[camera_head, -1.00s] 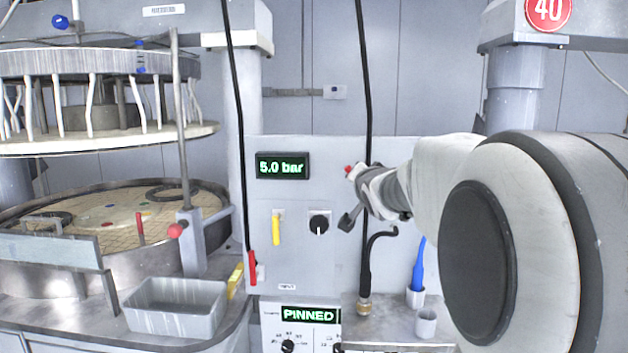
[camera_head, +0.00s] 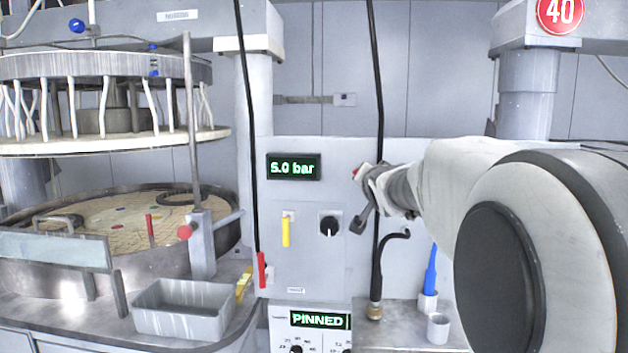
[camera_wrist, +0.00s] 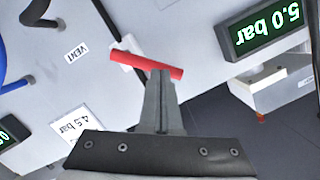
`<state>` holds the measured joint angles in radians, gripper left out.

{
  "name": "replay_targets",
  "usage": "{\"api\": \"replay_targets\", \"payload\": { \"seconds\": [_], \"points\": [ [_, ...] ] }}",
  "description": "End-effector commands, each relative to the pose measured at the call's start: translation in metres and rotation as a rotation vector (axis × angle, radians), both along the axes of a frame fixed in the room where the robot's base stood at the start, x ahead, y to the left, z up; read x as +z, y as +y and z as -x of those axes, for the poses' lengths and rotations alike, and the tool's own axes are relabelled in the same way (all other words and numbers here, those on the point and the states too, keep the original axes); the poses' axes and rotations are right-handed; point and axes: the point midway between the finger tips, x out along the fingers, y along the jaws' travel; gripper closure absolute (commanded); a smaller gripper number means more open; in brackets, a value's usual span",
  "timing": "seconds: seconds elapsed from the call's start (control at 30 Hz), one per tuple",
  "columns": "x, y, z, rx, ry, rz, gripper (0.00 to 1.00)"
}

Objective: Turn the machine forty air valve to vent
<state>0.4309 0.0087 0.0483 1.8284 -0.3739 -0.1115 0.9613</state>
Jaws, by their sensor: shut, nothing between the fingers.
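The red lever (camera_wrist: 146,65) lies nearly level in the wrist view, on a pale panel beside a label reading VENT (camera_wrist: 78,52). My gripper (camera_wrist: 160,75) is shut and empty, with its fingertips overlapping the lever's middle; I cannot tell whether they touch it. In the head view only a small red tip (camera_head: 355,171) shows beside my wrist, and the rest is hidden by my arm. The red sign 40 (camera_head: 560,12) is at the upper right. A display reading 5.0 bar (camera_head: 293,167) is left of the lever; it also shows upside down in the wrist view (camera_wrist: 266,30).
A black hose (camera_head: 376,270) rises beside my wrist. A yellow lever (camera_head: 285,231), a black knob (camera_head: 329,226) and another red handle (camera_head: 262,271) are on the left. A blue tool (camera_head: 431,268) stands in a cup. A grey bin (camera_head: 184,312) is at lower left.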

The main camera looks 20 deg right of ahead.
Motion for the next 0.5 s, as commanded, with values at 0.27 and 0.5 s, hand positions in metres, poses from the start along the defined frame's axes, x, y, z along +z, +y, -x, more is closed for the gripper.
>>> {"api": "replay_targets", "payload": {
  "seconds": [0.27,0.5],
  "points": [
    [-0.0026,0.001,-0.0008,0.0,0.011,0.02,1.0],
    [-0.0029,0.0016,-0.0011,0.0,0.018,0.038,1.0]
  ]
}}
